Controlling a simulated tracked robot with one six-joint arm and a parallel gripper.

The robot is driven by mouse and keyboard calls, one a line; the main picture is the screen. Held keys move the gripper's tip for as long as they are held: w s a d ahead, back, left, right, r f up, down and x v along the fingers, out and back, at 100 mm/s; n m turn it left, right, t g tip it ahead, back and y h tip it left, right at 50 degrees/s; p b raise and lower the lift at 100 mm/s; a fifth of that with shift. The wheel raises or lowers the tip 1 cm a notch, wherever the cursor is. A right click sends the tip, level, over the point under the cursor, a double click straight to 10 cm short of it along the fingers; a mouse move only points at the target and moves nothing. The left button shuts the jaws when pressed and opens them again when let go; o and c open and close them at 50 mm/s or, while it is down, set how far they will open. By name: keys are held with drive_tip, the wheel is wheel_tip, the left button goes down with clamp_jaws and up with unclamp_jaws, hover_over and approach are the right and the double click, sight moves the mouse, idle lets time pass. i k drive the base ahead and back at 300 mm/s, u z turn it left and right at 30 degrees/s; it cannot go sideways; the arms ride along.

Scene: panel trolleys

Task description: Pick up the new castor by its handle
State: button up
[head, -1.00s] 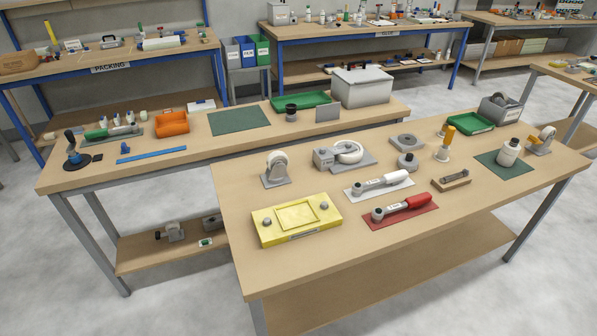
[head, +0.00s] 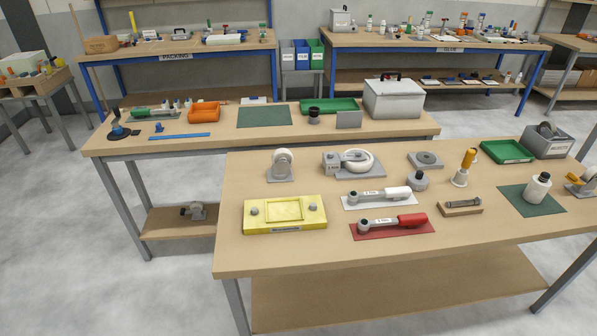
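Several castor-like things are on the near bench (head: 250,262). A white-wheeled castor (head: 282,163) stands upright on a grey plate at the back left. A dark wheel (head: 546,130) shows in a grey bin (head: 550,146) at the back right. I cannot tell which is the new castor, and no handle on one is clear. My gripper is not in view.
A yellow fixture (head: 285,226), white-handled (head: 396,192) and red-handled (head: 410,220) tools on mats, and an orange-topped tool (head: 467,160) stand on the near bench. A second bench (head: 225,138) stands behind. Grey floor (head: 60,240) is open at left.

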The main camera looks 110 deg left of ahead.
sight(282, 159)
drive_tip(key=i, duration=0.55)
drive_tip(key=u, duration=4.85)
drive_tip(key=i, duration=0.1)
drive_tip(key=z, duration=0.75)
